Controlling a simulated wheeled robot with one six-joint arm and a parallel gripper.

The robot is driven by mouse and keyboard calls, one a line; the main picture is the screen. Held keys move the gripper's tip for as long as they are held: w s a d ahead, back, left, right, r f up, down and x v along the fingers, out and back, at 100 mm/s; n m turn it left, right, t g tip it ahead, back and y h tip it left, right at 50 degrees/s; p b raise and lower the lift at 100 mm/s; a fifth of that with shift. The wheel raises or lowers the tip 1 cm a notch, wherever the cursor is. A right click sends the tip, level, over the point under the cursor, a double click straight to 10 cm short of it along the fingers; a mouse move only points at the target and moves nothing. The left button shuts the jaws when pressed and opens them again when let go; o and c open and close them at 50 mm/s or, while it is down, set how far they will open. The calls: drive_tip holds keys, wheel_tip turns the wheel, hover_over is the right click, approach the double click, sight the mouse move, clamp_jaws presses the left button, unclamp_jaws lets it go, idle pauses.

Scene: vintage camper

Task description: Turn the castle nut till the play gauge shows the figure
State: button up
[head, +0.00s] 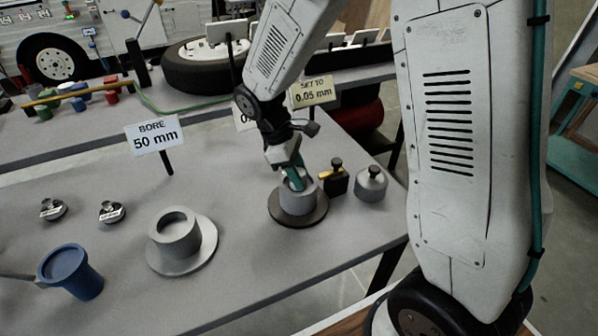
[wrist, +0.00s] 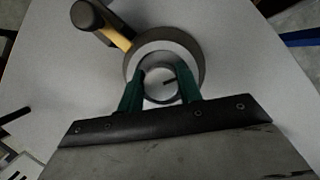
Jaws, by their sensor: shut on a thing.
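My gripper (head: 294,180) reaches down into the top of a grey hub (head: 298,203) on a dark round base (head: 298,218). In the wrist view its green fingers (wrist: 160,85) stand on both sides of a pale round part, which I take for the castle nut (wrist: 160,92), inside the hub's ring. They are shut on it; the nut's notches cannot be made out. A black block with a knob and a yellow piece (head: 336,181), likely the play gauge, stands right of the hub; no figure is readable. A sign (head: 312,91) reads "SET TO 0.05 mm".
A grey lidded pot (head: 371,184) stands close right of the hub. A flanged grey hub (head: 180,241), a blue cup (head: 71,271) and two small dark gauges (head: 111,212) lie left. A "BORE 50 mm" sign (head: 156,138) stands behind them. The table's right edge is near.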

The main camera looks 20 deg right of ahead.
drive_tip(key=shift+n+t+h, duration=0.4)
drive_tip(key=shift+n+t, duration=0.4)
drive_tip(key=shift+n, duration=1.6)
drive_tip(key=o, duration=0.7)
drive_tip(key=s+v, duration=0.1)
drive_tip(key=v, duration=0.6)
drive_tip(key=shift+w+r, duration=0.4)
drive_tip(key=shift+w, duration=0.1)
drive_tip(key=shift+a, duration=0.1)
